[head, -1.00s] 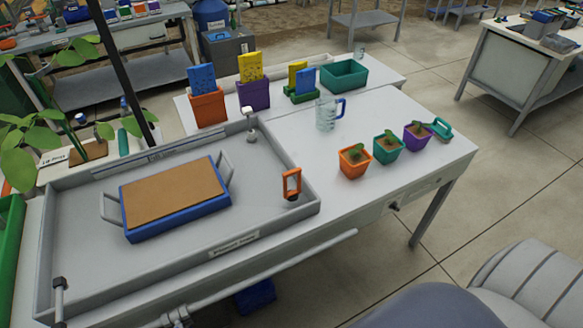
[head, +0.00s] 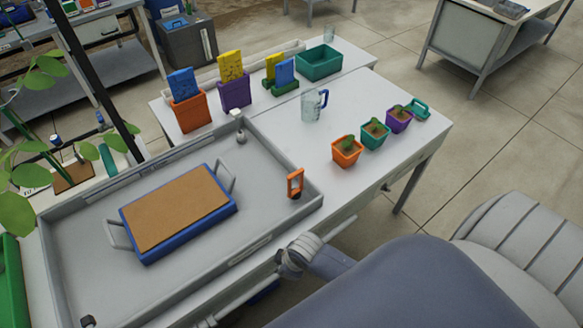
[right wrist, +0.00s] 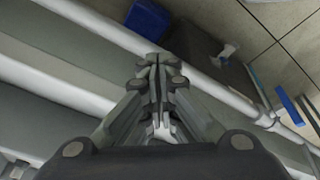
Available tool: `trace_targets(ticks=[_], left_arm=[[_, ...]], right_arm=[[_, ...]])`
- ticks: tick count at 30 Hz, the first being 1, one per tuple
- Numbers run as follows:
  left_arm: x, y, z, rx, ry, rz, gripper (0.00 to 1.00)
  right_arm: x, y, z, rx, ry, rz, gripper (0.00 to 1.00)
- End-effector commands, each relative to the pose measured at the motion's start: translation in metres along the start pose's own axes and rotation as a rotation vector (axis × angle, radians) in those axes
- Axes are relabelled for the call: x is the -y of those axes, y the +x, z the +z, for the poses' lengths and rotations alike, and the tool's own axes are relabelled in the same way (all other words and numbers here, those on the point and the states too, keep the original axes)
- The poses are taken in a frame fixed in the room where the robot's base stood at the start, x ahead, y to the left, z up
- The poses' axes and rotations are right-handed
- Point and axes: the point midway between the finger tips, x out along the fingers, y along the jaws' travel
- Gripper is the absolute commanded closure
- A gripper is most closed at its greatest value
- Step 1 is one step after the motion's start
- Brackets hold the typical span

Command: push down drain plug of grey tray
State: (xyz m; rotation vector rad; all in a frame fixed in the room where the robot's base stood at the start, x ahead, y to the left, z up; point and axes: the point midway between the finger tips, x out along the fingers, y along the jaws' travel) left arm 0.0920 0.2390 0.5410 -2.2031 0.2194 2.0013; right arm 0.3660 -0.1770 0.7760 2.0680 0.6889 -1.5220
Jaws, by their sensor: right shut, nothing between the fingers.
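The grey tray (head: 258,180) lies on the bench in the head view. An upright orange loop handle on a dark base (head: 295,184), which looks like the drain plug, stands in its right front corner. Whether the plug is raised or seated cannot be told. My right gripper (head: 287,266) is in front of the bench, below and slightly left of the plug and apart from it. In the right wrist view the gripper (right wrist: 158,62) is shut and empty above a pale pipe. The plug is not seen there. My left gripper is not in view.
A blue tray with a brown top (head: 178,210) lies inside the grey tray. A clear jug (head: 313,105) and small pots (head: 346,152) stand to the right. A pipe (head: 240,297) runs along the bench front.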

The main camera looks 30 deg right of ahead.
Motion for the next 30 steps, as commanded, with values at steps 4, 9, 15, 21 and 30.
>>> trace_targets(ticks=[4, 9, 15, 21, 30], left_arm=[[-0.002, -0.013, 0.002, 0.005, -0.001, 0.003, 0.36], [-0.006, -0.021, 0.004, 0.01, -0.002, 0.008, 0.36], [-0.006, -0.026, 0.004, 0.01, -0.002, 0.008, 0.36], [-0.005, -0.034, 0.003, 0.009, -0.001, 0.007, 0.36], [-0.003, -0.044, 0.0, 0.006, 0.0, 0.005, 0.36]], right_arm=[[-0.015, -0.037, -0.037, -0.026, -0.185, -0.01, 1.0], [-0.029, -0.07, -0.07, -0.039, -0.444, -0.027, 1.0], [-0.056, -0.086, -0.091, -0.024, -0.735, -0.039, 1.0], [-0.102, -0.115, -0.107, 0.024, -1.089, -0.056, 1.0], [-0.184, -0.175, -0.107, 0.134, -1.56, -0.129, 1.0]])
